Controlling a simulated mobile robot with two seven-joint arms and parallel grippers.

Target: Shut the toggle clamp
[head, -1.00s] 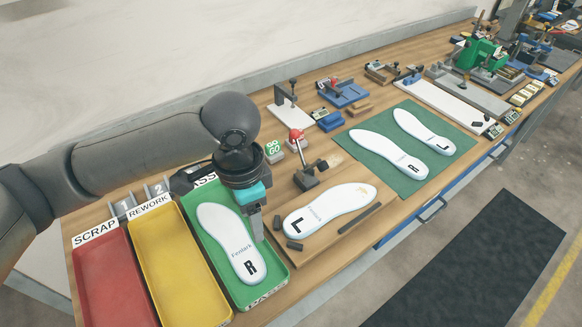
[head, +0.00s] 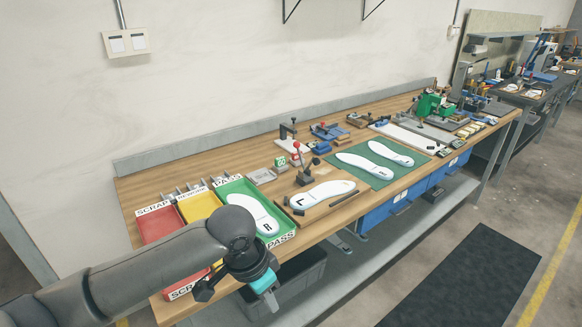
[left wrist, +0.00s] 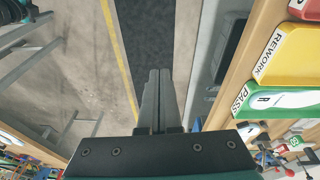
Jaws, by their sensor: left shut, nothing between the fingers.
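The toggle clamp (head: 305,177) is a small dark block with a lever. It stands on the wooden board (head: 345,203) behind the white insole marked L (head: 322,194). A red ball knob (head: 297,147) rises by the clamp; the lever has a dark end. I cannot tell surely from here whether the clamp bears on the insole. My left gripper (head: 271,300) is in front of the bench, below its edge, left of the clamp and well apart from it. Its fingers (left wrist: 157,100) are shut with nothing between them. My right gripper is out of view.
Red (head: 158,225), yellow (head: 197,207) and green (head: 279,236) trays stand at the left; the green one holds an insole marked R (head: 252,213). A green mat (head: 378,179) with two insoles lies right of the board. Tools crowd the bench's back.

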